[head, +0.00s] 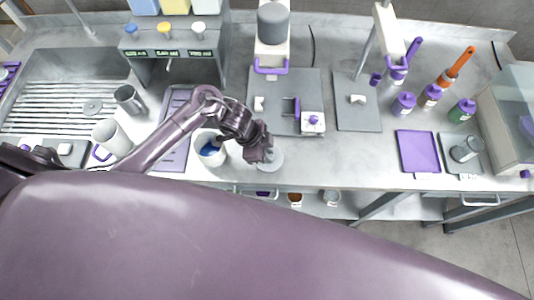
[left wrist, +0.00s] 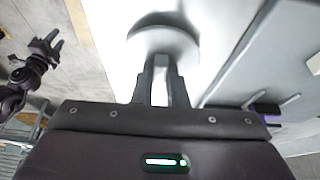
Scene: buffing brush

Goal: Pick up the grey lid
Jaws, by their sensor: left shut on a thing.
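The grey lid (left wrist: 165,42) is a round disc at the top middle of the left wrist view. My left gripper (left wrist: 161,64) is shut on it, with both fingertips close together at its near side. The fingers hide the exact point of contact. In the head view the left gripper (head: 263,156) is over the counter's front edge, and part of the lid (head: 274,160) shows beside it. My right gripper (left wrist: 46,48) shows small at the left of the left wrist view, with its fingers apart and nothing seen between them.
A white container with blue contents (head: 211,150) stands just left of the left gripper. A grey board (head: 292,88) with a machine lies behind it. Purple-capped bottles (head: 403,104) and a purple tray (head: 418,152) are on the right. The counter between them is partly clear.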

